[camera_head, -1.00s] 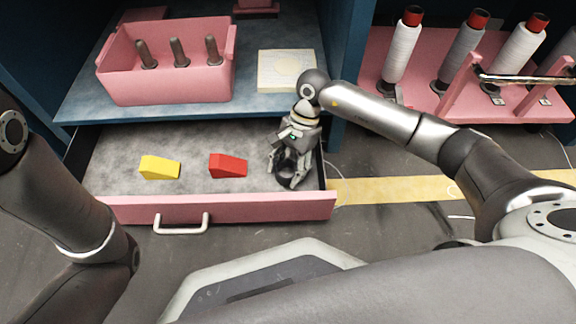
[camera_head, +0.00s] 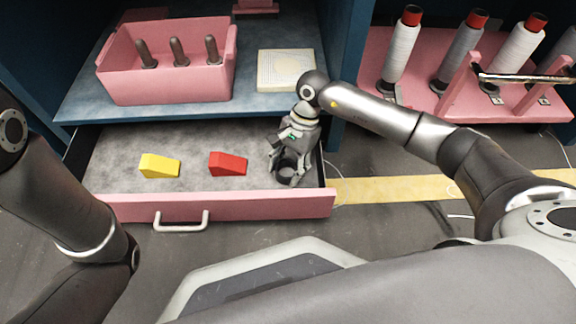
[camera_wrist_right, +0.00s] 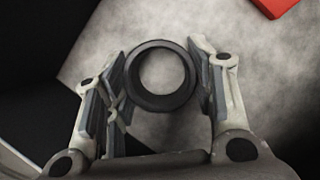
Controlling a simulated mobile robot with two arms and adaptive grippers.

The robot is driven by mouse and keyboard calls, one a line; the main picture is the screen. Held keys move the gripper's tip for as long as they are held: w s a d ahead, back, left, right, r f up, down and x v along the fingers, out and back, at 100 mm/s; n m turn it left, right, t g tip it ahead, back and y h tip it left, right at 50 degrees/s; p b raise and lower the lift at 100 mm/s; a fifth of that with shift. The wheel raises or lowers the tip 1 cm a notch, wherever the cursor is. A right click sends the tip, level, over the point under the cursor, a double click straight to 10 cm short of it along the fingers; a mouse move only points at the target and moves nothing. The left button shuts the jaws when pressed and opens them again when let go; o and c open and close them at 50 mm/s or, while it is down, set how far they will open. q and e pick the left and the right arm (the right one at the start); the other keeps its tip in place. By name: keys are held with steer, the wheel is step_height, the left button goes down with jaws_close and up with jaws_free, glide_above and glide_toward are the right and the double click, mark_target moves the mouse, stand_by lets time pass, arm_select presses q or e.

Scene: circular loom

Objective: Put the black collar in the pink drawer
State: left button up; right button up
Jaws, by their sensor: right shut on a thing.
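The pink drawer (camera_head: 250,205) is pulled open below the blue shelf, with a grey floor and a pale handle on its front. My right gripper (camera_head: 287,170) is inside the drawer's right end, pointing down. It is shut on the black collar (camera_head: 286,176), a dark ring. In the right wrist view the collar (camera_wrist_right: 160,76) sits between the two fingers of my right gripper (camera_wrist_right: 160,85), over the drawer floor. I cannot tell whether the collar touches the floor. My left arm shows at the left, but its gripper is out of view.
A yellow block (camera_head: 160,166) and a red block (camera_head: 228,164) lie in the drawer, left of my right gripper. A pink bin (camera_head: 165,85) with dark pegs and a pale square pad (camera_head: 286,70) are on the shelf above. White spools (camera_head: 402,50) stand at the right.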

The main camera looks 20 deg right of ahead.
steer(key=shift+s+f, duration=0.25)
steer(key=shift+f, duration=0.7)
steer(key=o, duration=0.7)
steer(key=shift+c, duration=0.2)
steer(key=o, duration=0.5)
steer(key=shift+f, duration=0.25)
steer(key=shift+o, duration=0.2)
steer(key=shift+d+r, duration=0.1)
steer(key=shift+r, duration=0.1)
steer(key=v, duration=0.7)
steer(key=shift+w+r, duration=0.2)
steer(key=shift+r, duration=0.15)
